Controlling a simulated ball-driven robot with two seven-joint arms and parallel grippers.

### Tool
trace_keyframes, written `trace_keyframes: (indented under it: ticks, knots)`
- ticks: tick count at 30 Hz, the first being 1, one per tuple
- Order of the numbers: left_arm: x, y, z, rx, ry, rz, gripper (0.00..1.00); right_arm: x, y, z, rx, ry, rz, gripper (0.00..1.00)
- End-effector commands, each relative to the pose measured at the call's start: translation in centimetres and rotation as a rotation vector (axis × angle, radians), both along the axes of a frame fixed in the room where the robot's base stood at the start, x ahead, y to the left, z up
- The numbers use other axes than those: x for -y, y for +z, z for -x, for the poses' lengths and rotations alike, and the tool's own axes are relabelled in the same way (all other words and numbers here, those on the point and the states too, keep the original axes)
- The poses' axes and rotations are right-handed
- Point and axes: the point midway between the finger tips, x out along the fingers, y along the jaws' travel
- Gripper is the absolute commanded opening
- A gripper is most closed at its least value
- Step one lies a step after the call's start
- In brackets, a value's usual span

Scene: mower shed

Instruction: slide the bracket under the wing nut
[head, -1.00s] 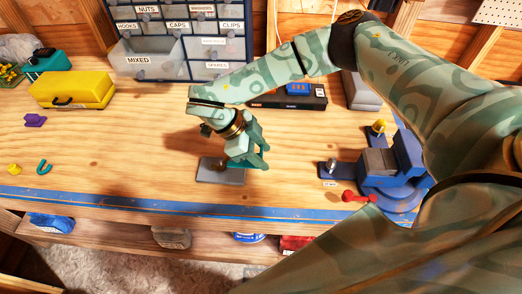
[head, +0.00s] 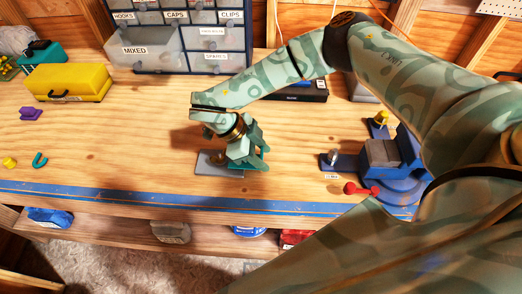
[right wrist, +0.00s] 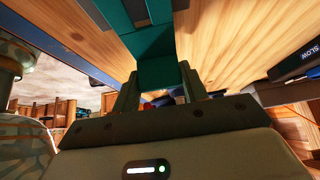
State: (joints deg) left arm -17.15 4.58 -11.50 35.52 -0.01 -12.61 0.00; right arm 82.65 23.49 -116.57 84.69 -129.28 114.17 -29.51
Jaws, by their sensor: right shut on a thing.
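The bracket is a flat teal piece (right wrist: 158,75) clamped between the fingers of my right gripper (right wrist: 157,92) in the right wrist view. It stretches away from the fingers, and a grey patch shows between teal edges at its far end. In the head view my right gripper (head: 252,160) is low over the bench, at the right end of a grey plate (head: 205,168). A small dark upright part (head: 218,157) on the plate may be the wing nut on its stud; my gripper crowds it and its shape is unclear. I cannot tell whether the bracket touches it. My left gripper is out of view.
A blue vise (head: 385,165) with a red handle end (head: 358,189) stands to the right. A yellow box (head: 68,82), a purple piece (head: 31,114) and a teal U-shaped piece (head: 40,160) lie left. Drawers (head: 180,45) stand behind. The bench between is clear.

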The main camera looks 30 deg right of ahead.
Motion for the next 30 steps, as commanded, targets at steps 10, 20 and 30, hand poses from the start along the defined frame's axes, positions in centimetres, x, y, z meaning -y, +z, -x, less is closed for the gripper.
trace_keyframes:
  ticks: [10, 20, 30]
  knots:
    - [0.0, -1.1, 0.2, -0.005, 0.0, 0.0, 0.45, -1.4, -0.6, -1.0, 0.001, 0.002, 0.0, 0.15]
    - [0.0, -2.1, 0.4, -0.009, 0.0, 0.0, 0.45, -3.0, -0.6, -2.1, 0.001, 0.001, 0.0, 0.15]
    - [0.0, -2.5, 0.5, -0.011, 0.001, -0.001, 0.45, -3.8, -0.5, -2.6, 0.001, -0.001, -0.001, 0.15]
